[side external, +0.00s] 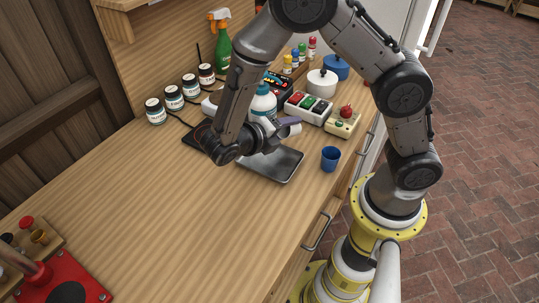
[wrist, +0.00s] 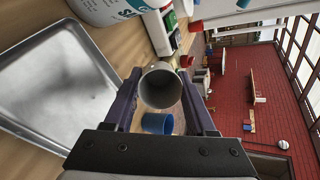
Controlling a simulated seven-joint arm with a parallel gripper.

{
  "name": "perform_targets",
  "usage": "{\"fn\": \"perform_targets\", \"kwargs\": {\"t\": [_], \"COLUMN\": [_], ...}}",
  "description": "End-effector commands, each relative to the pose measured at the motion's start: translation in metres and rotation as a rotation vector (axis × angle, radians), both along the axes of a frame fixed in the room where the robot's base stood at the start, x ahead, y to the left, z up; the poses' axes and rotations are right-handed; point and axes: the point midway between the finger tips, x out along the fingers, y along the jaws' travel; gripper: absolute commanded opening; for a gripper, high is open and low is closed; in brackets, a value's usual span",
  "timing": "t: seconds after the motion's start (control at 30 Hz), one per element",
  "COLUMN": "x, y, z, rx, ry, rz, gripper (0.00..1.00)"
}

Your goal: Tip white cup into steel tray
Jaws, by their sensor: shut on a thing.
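The white cup (wrist: 161,88) is between the two fingers of my gripper (side external: 288,122), which is shut on it. In the side view the cup (side external: 294,130) is held tilted on its side, above the far right part of the steel tray (side external: 270,166). In the wrist view I look into the cup's grey open mouth; I cannot tell whether anything is inside. The shallow rectangular tray lies flat on the wooden counter and fills the left of the wrist view (wrist: 45,85). My wrist hides its left part in the side view. Its visible floor looks bare.
A blue cup (side external: 331,158) stands right of the tray. A white bottle with a teal label (side external: 263,103) is close behind my gripper. A switch box (side external: 308,107), a joystick box (side external: 343,122), pots and several jars stand behind.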

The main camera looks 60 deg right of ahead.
Motion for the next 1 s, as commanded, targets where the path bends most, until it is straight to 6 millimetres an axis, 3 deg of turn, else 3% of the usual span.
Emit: {"fn": "perform_targets", "kwargs": {"t": [0.53,0.73,1.0], "x": [-0.002,-0.006,-0.009], "y": [-0.009,-0.023,-0.037], "z": [0.003,0.003,-0.013], "rx": [0.433,0.569,0.723], "ry": [-0.126,-0.165,-0.206], "rz": [-0.008,-0.01,-0.009], "gripper": [0.0,0.0,0.0]}}
